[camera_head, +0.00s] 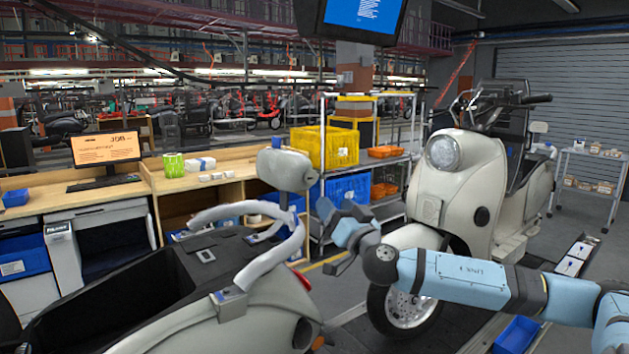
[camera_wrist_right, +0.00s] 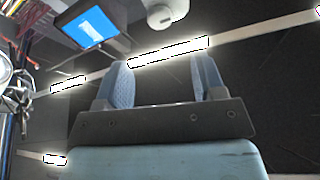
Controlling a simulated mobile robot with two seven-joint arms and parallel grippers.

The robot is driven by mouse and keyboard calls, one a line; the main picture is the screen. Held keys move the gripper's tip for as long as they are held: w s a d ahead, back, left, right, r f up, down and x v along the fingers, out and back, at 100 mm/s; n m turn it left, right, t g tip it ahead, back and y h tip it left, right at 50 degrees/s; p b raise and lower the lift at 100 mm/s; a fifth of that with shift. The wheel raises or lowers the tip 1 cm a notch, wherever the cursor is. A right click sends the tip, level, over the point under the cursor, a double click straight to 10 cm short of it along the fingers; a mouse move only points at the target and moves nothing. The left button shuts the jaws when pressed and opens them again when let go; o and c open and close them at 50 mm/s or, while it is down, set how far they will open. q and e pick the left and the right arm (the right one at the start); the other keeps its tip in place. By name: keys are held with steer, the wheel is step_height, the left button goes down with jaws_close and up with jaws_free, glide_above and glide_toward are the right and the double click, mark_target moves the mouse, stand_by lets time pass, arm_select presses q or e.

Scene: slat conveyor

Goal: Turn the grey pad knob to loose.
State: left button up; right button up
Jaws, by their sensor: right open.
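A grey pad (camera_head: 286,169) stands upright on a post at the rear of the near cream scooter (camera_head: 262,317), above its curved pale rail (camera_head: 262,262). I cannot make out a knob for certain; small dark and metal fittings (camera_head: 262,234) sit below the pad. My right gripper (camera_head: 335,222) is in the air just right of the pad and rail, apart from both. In the right wrist view its two blue fingers (camera_wrist_right: 163,80) are spread with nothing between them. They point up toward the ceiling lights. My left gripper is in neither view.
A second cream scooter (camera_head: 466,190) stands behind my right arm. A wooden bench (camera_head: 222,184) and a shelf with yellow (camera_head: 325,147) and blue crates (camera_head: 348,188) stand behind. A monitor (camera_head: 361,17) hangs overhead. A blue bin (camera_head: 516,335) lies low at the right.

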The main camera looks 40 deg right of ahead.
mark_target(313, 179)
steer(key=p+x, duration=0.3)
steer(key=x, duration=0.5)
steer(key=shift+w+d+r, duration=0.15)
steer(key=shift+w+r, duration=0.05)
steer(key=shift+w+d+r+p, duration=0.1)
steer(key=shift+w+p, duration=0.2)
steer(key=shift+w, duration=0.25)
steer(key=c, duration=0.9)
